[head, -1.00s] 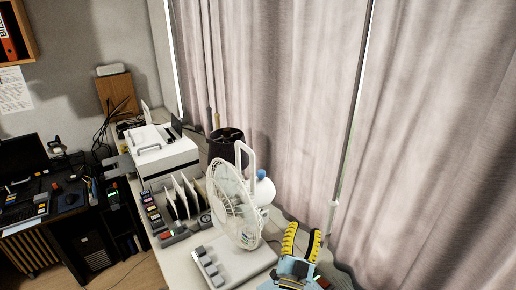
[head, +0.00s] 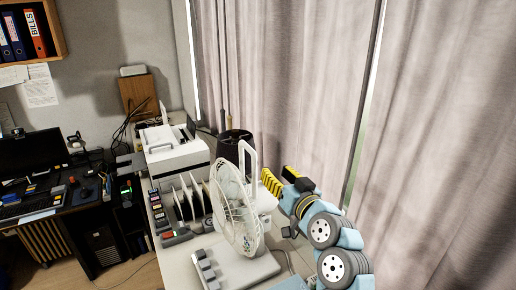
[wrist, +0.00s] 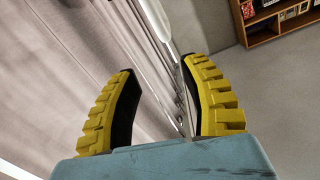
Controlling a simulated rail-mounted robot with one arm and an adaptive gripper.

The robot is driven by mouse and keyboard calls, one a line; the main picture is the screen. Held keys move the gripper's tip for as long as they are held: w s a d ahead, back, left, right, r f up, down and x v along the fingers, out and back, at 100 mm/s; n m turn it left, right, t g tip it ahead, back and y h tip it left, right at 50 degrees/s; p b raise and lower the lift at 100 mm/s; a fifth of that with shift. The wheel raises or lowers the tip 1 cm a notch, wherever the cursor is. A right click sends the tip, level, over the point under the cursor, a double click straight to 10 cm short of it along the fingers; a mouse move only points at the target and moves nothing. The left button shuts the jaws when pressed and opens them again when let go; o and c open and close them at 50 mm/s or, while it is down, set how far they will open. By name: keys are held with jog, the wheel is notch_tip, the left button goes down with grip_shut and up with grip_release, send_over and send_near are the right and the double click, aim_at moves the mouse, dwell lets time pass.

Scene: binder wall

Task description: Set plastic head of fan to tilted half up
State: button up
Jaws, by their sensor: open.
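The white fan stands on the counter in the head view. Its round caged plastic head (head: 238,210) faces left, and a tall white loop handle (head: 241,158) rises above it. The fan's flat base (head: 240,268) has a row of grey buttons. My gripper (head: 267,180) is open, with yellow ribbed fingers just right of the handle and upper fan head. In the wrist view, the open fingers (wrist: 160,75) have a thin pale edge, probably part of the fan, showing between them. I cannot tell whether they touch it.
A white printer (head: 175,152), a dark bin (head: 234,143) and a file rack (head: 185,200) stand behind and left of the fan. Curtains (head: 290,80) hang close on the right. A desk (head: 50,205) is at the far left.

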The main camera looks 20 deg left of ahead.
jog(key=p, duration=0.3)
send_near(243, 143)
jog(key=shift+n, duration=0.3)
jog(key=x, duration=0.6)
jog(key=shift+w+f, duration=0.2)
jog(key=shift+w, duration=0.15)
jog(key=shift+p+x, duration=0.35)
jog(key=shift+x, duration=1.1)
jog(key=shift+f, duration=0.1)
grip_shut()
